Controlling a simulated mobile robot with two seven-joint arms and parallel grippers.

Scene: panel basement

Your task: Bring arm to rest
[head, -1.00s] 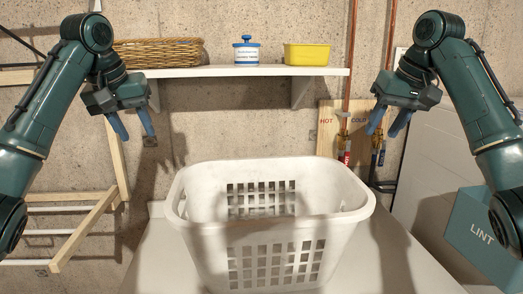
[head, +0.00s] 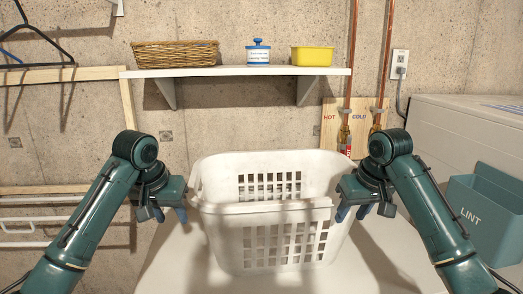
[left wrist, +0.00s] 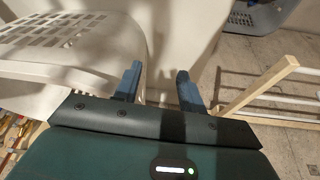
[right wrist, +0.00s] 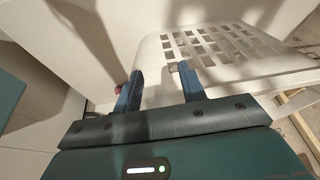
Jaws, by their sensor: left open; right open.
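My left gripper (head: 174,214) is open and empty, low beside the left side of a white laundry basket (head: 265,215). Its two blue fingers also show apart in the left wrist view (left wrist: 160,82), with the basket wall at the left. My right gripper (head: 352,213) is open in front of the basket's right end. Its fingers show apart in the right wrist view (right wrist: 160,85), with the basket (right wrist: 225,65) close by one finger. I cannot tell whether that finger touches the basket. The basket stands upright on a white surface (head: 180,265); its inside looks empty.
A shelf (head: 235,72) on the back wall holds a wicker basket (head: 175,55), a blue-lidded jar (head: 258,52) and a yellow tub (head: 312,56). A teal LINT bin (head: 485,215) stands at the right. A wooden drying rack (head: 60,215) is at the left. Copper pipes (head: 387,60) run down the wall.

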